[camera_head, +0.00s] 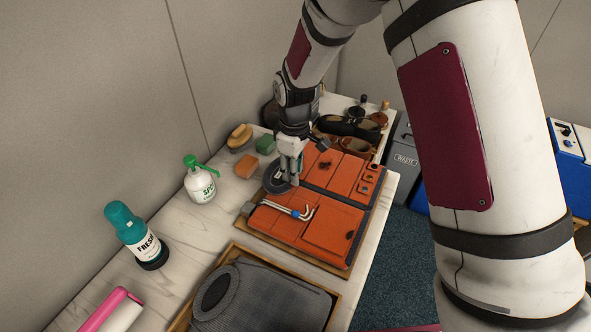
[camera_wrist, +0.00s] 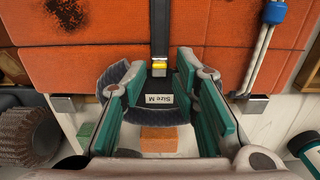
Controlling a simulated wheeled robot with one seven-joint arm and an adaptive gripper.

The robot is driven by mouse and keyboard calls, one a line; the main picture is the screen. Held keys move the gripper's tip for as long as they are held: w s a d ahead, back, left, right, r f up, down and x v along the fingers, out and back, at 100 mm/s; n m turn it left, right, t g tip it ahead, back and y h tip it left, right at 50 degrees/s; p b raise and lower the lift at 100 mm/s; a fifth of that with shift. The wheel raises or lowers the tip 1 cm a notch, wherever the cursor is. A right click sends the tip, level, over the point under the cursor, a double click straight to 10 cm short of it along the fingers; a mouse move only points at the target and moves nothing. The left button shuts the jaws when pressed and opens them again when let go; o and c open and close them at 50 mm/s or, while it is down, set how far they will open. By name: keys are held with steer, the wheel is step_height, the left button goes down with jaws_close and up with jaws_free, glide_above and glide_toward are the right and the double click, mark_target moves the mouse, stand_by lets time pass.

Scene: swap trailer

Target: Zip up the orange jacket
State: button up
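The orange jacket (camera_head: 315,232) lies flat on a wooden board, its two halves divided by a dark zipper strip (camera_head: 338,196). The dark collar (camera_wrist: 115,78) carries a "Size M" label (camera_wrist: 160,100). My gripper (camera_head: 291,181) is over the collar end. In the wrist view its teal-padded fingers (camera_wrist: 160,72) are apart, either side of the pull, with no visible contact on it. Whether they reach its height, I cannot tell.
White cords with a blue toggle (camera_head: 295,213) lie on the near half.

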steer(key=shift+s+d+f, duration=0.1)
steer(key=shift+d, duration=0.05)
step_height(320, 180, up, 8)
stand_by(0.7)
stand_by(0.7)
